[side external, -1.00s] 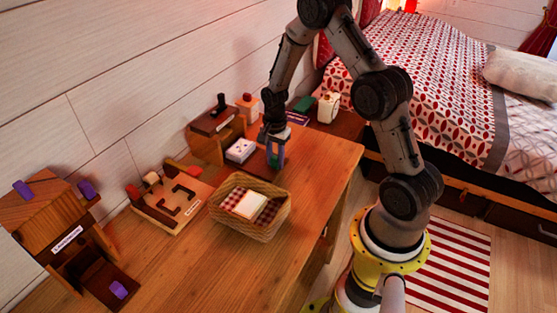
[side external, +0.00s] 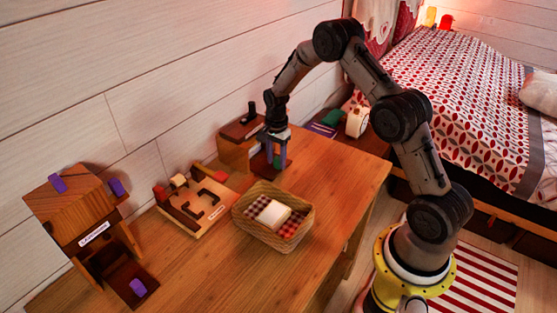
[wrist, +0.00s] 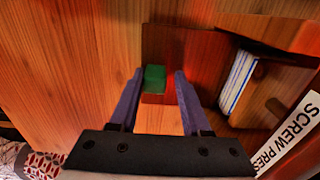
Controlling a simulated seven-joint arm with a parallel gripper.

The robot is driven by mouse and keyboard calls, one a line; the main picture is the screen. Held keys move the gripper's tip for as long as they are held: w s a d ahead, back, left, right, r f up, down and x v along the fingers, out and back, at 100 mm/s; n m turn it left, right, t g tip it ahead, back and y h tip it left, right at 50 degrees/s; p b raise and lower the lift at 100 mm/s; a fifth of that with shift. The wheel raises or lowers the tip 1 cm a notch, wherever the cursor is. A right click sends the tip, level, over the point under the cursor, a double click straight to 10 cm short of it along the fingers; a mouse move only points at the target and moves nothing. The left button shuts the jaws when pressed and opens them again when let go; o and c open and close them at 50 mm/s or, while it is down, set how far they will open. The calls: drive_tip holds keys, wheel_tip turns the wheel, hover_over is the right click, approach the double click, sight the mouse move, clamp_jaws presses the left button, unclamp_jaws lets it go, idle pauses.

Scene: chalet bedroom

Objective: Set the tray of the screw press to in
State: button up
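The screw press (side external: 238,154) is a wooden box with a black knob on top, at the back of the desk against the wall. Its label shows in the wrist view (wrist: 290,133). Its dark brown tray (wrist: 192,50) sticks partly out of the front opening, with a green block handle (wrist: 154,76) at its outer end. A white-and-blue block (wrist: 238,82) stands at the opening, partly hidden by the press. My gripper (side external: 276,172) is low at the tray. Its purple fingers (wrist: 158,72) are open on either side of the green handle, with a gap on the right.
A wicker basket (side external: 249,228) with a white block on checked cloth stands in front. A wooden maze board (side external: 207,223) and a labelled wooden box (side external: 75,205) with purple knobs are at left.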

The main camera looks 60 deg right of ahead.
drive_tip(key=shift+o, duration=1.2)
drive_tip(key=shift+w+r, duration=0.1)
drive_tip(key=shift+o, duration=0.2)
wheel_tip(320, 180, up, 14)
drive_tip(key=shift+a, duration=0.1)
